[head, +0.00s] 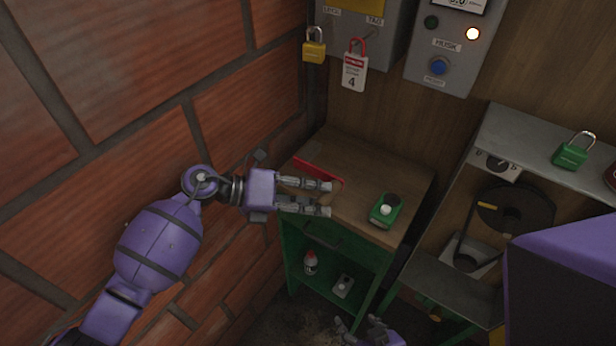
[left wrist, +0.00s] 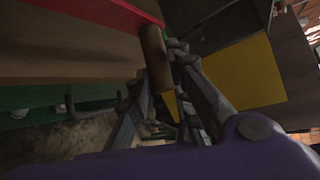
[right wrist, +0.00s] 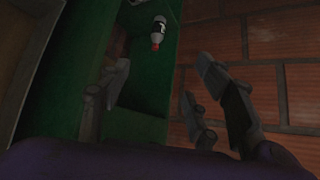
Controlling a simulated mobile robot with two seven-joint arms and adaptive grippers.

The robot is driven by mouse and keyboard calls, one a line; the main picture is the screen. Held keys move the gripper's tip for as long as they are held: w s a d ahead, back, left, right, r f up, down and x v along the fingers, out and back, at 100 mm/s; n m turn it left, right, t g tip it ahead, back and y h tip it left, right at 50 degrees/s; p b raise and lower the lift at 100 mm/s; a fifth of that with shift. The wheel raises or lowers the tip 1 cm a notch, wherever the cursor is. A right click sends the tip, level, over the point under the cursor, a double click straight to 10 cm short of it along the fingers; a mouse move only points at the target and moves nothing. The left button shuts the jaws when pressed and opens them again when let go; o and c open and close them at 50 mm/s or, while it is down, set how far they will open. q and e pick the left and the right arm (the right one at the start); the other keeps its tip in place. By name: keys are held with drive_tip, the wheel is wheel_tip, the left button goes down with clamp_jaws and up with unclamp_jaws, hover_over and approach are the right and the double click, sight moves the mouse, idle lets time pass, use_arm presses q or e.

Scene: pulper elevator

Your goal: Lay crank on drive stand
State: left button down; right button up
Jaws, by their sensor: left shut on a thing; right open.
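The crank is a red bar (head: 318,172) with a brown handle (left wrist: 155,55), at the left part of a wooden-topped green cabinet (head: 375,190). My left gripper (head: 328,198) is shut on the handle, with the red bar just behind the fingers. I cannot tell whether the crank touches the top. My right gripper (head: 360,328) is open and low, in front of the cabinet; it also shows in the right wrist view (right wrist: 160,95) with nothing between its fingers. No part is plainly marked as the drive stand; a grey metal frame (head: 545,150) with a black wheel (head: 515,208) stands at right.
A green padlock (head: 573,150) lies on the metal frame. A brick wall (head: 150,60) closes the left side.

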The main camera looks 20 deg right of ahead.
use_arm(q)
drive_tip(key=shift+f+b, duration=0.8)
drive_tip(key=shift+f, duration=1.5)
use_arm(e)
drive_tip(key=shift+s+f, duration=0.1)
drive_tip(key=shift+f, duration=0.7)
use_arm(q)
drive_tip(key=c, duration=1.5)
unclamp_jaws()
use_arm(e)
drive_tip(key=shift+s+d, duration=0.15)
drive_tip(key=shift+s, duration=0.1)
